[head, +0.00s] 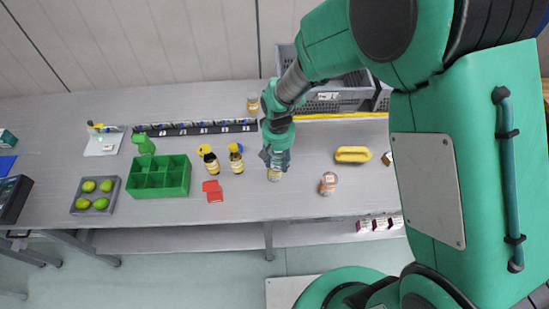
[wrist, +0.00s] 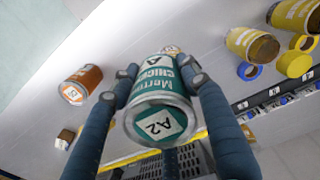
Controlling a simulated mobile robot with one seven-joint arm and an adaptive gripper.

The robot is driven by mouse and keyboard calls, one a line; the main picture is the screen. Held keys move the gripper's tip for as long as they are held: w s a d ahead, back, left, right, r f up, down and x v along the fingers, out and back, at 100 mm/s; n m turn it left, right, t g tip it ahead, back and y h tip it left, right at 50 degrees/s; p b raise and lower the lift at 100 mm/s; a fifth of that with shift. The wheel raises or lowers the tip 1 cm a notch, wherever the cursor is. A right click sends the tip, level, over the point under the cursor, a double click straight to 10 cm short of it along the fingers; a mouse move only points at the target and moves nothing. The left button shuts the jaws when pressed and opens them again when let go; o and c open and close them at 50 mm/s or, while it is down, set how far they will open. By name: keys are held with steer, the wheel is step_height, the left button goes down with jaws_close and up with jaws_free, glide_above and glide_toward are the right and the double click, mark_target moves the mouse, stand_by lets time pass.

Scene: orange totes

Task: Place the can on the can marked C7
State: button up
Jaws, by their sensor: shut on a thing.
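I cannot tell whether that is the held can. An orange-brown can (head: 328,183) stands on the table to the right; it also shows at the left of the wrist view (wrist: 80,88). Its mark is too small to read. Another small can (head: 253,102) stands near the back edge.
Two dark bottles with yellow labels (head: 237,158) stand left of my gripper, near a red piece (head: 213,190) and a green divided box (head: 170,178). Grey crates (head: 335,97) stand at the back.

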steer(key=shift+w+a+f, duration=0.1)
steer(key=shift+w+a, duration=0.2)
steer(key=shift+w, duration=0.6)
steer(key=shift+w+a+f, duration=0.1)
steer(key=shift+w+a, duration=0.15)
steer(key=shift+w, duration=0.6)
steer(key=shift+f, duration=1.7)
steer(key=shift+f, duration=0.1)
steer(key=o, duration=1.4)
steer(key=shift+o, duration=0.2)
step_height(320, 180, up, 12)
